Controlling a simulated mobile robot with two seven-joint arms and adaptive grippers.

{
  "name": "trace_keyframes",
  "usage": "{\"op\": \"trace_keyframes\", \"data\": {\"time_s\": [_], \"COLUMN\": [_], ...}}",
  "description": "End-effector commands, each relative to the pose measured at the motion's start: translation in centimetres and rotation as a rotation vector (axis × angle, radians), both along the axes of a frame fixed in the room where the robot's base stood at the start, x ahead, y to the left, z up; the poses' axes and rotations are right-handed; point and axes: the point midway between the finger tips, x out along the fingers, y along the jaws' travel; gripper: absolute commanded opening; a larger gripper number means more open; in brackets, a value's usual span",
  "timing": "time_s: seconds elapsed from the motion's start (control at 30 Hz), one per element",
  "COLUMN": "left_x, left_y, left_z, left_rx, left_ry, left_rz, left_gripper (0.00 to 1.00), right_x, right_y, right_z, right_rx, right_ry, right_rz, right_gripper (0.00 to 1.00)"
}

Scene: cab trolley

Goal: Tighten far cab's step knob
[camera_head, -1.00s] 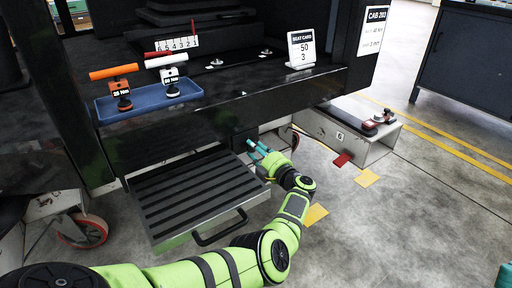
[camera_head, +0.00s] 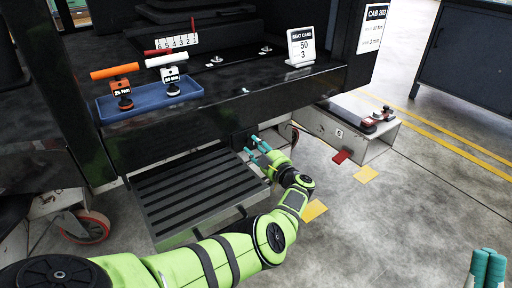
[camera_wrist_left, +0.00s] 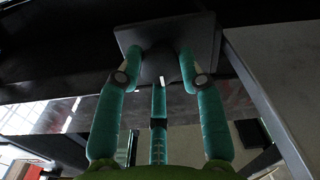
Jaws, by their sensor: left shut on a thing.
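A dark round knob (camera_wrist_left: 160,68) under a dark square plate (camera_wrist_left: 205,42) shows in the left wrist view. The teal fingers of my left gripper (camera_wrist_left: 162,75) are shut around it. In the head view my left gripper (camera_head: 258,150) is beside the right rear corner of the ribbed step (camera_head: 195,185), below the black cab sill; the knob is hidden there. My right gripper (camera_head: 487,268) shows only its teal fingertips at the bottom right corner, away from the cab. The fingertips are close together, but their opening is unclear.
A blue tray (camera_head: 180,97) with an orange-handled and a white-handled tool sits on the sill, beside a seat card (camera_head: 301,47). A sign (camera_head: 372,28) reads CAB 203. A metal box (camera_head: 350,140) stands right of the step.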

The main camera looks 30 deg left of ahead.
Motion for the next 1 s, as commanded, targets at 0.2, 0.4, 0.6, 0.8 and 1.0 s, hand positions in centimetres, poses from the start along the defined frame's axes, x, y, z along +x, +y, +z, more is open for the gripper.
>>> {"op": "trace_keyframes", "data": {"time_s": [0.2, 0.4, 0.6, 0.8, 1.0], "left_x": [0.18, 0.14, 0.08, 0.03, 0.01], "left_y": [-0.53, -0.54, -0.54, -0.28, -0.16], "left_z": [-0.51, -0.64, -0.72, -0.47, -0.38], "left_rx": [-0.001, -0.002, -0.004, 0.0, -0.007], "left_ry": [0.029, 0.031, 0.031, 0.026, 0.0], "left_rz": [-0.015, -0.015, -0.014, -0.007, -0.005], "left_gripper": [0.06, 0.06, 0.62, 0.62, 0.62], "right_x": [-0.02, -0.02, -0.03, 0.13, 0.1], "right_y": [0.01, 0.01, -0.02, 0.04, -0.06], "right_z": [0.07, 0.07, 0.11, -0.11, -0.1], "right_rx": [0.0, 0.002, 0.006, 0.004, 0.009], "right_ry": [0.001, 0.001, -0.001, 0.005, 0.002], "right_rz": [0.0, 0.0, -0.001, -0.002, -0.003], "right_gripper": [0.0, 0.0, 0.0, 0.0, 0.0]}}
